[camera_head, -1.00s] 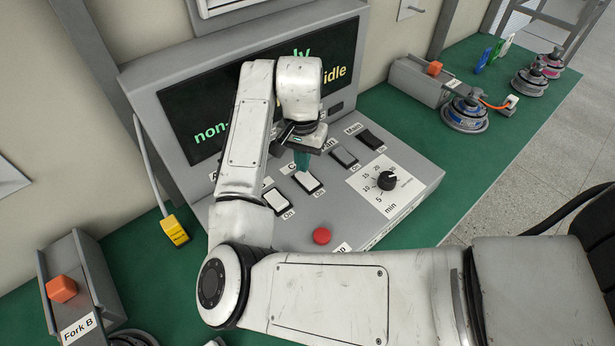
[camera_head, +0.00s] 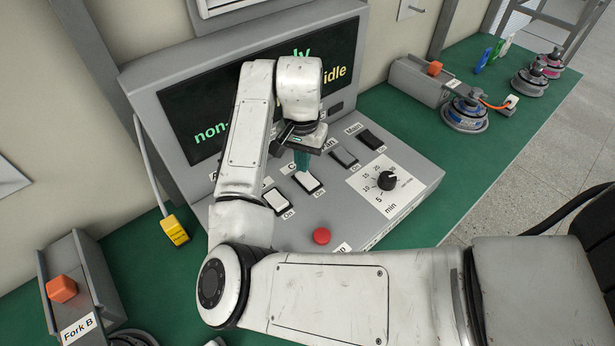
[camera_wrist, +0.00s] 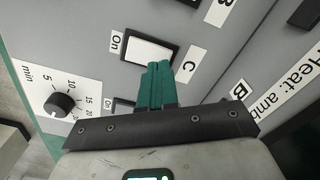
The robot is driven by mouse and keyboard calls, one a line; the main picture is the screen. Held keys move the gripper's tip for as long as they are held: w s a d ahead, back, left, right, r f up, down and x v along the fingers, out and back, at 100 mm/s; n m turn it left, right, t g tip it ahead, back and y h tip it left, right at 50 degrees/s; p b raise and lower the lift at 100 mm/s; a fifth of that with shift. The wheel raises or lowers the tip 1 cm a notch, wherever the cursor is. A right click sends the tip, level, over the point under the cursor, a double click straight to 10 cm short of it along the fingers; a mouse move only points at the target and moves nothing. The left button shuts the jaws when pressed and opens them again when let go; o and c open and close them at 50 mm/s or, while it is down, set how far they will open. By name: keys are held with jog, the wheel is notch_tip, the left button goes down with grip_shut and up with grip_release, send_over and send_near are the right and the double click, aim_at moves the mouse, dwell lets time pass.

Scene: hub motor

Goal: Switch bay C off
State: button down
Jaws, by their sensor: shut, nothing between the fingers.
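The bay C switch (camera_head: 309,182) is a rocker with a white face in a dark frame, on the sloped grey console. Its "On" label is at its near end and its "C" label at its far end. It also shows in the wrist view (camera_wrist: 147,50). My gripper (camera_head: 302,167) is shut and empty, pointing down over the end of the switch toward the "C" label. In the wrist view its teal fingertips (camera_wrist: 159,66) overlap the edge of the white face. I cannot tell whether they touch it. The fingers hide part of the rocker.
Bay B's white switch (camera_head: 276,202) is to the left. A grey switch (camera_head: 344,157) and the dark Main switch (camera_head: 370,140) are to the right. A timer dial (camera_head: 387,181) and a red button (camera_head: 321,236) are nearer. A dark screen (camera_head: 210,110) stands behind.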

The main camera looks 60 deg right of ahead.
jog(key=shift+f+b, duration=0.5)
jog(key=shift+f, duration=0.45)
dwell(0.6)
jog(key=shift+r, duration=0.1)
notch_tip(320, 180, up, 7)
jog(key=p, duration=0.6)
jog(key=shift+p, duration=0.4)
jog(key=shift+s, duration=0.1)
dwell(0.3)
